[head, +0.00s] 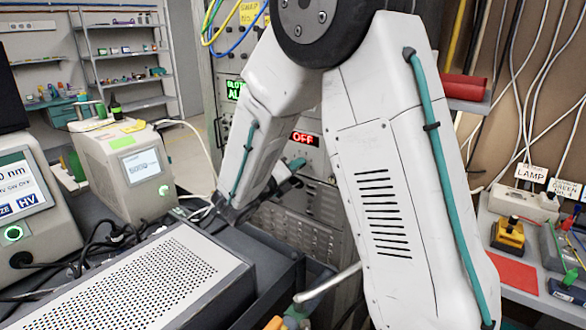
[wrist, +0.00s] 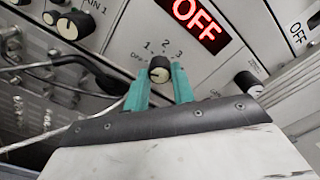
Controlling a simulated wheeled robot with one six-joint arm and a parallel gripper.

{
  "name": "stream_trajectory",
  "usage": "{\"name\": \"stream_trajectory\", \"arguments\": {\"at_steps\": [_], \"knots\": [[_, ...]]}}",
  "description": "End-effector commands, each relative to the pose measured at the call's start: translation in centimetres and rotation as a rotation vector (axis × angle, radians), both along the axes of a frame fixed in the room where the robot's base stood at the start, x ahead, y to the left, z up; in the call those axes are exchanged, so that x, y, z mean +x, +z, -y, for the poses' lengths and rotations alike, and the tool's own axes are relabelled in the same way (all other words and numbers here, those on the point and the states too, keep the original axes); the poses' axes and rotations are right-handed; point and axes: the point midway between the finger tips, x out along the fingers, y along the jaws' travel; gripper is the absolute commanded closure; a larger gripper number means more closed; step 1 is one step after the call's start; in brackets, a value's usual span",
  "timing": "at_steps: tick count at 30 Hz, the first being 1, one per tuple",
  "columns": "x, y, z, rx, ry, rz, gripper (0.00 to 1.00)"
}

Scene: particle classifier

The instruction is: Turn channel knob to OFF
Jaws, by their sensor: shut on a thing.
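The channel knob (wrist: 159,68) is a small round dark knob with a cream face, on a light panel in the wrist view. The marks OFF, 1, 2 and 3 run in an arc above it. My gripper (wrist: 159,80) has its two teal fingers on either side of the knob, shut on it. A red display (wrist: 200,22) above and right of the knob reads OFF; it also shows in the head view (head: 305,138). I cannot make out which mark the knob points to. In the head view my arm hides the knob.
Cables (wrist: 80,66) hang at the left. In the head view a perforated grey box (head: 150,280) stands at front left, and a lamp switch box (head: 525,203) at right.

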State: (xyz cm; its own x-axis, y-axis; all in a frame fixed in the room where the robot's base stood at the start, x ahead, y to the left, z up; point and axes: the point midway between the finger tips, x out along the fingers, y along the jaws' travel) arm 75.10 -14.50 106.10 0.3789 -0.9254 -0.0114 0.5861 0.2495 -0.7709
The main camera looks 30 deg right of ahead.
Motion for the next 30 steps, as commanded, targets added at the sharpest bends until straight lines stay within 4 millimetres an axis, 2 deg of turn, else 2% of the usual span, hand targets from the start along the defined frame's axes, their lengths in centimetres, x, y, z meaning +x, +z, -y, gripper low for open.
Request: {"name": "stream_trajectory", "arguments": {"at_steps": [5, 6, 8, 16, 19, 30], "knots": [[0.0, 0.0, -0.1, 0.000, 0.001, -0.001, 0.98], [0.0, 0.0, -0.1, 0.000, 0.001, -0.001, 0.70], [0.0, 0.0, 0.0, 0.000, 0.001, -0.001, 0.53], [0.0, 0.0, 0.0, 0.000, 0.000, 0.000, 0.53], [-0.2, 0.0, -0.5, 0.000, 0.001, 0.000, 0.53], [-2.4, 0.1, -6.0, -0.001, 0.004, 0.000, 0.53]]}}
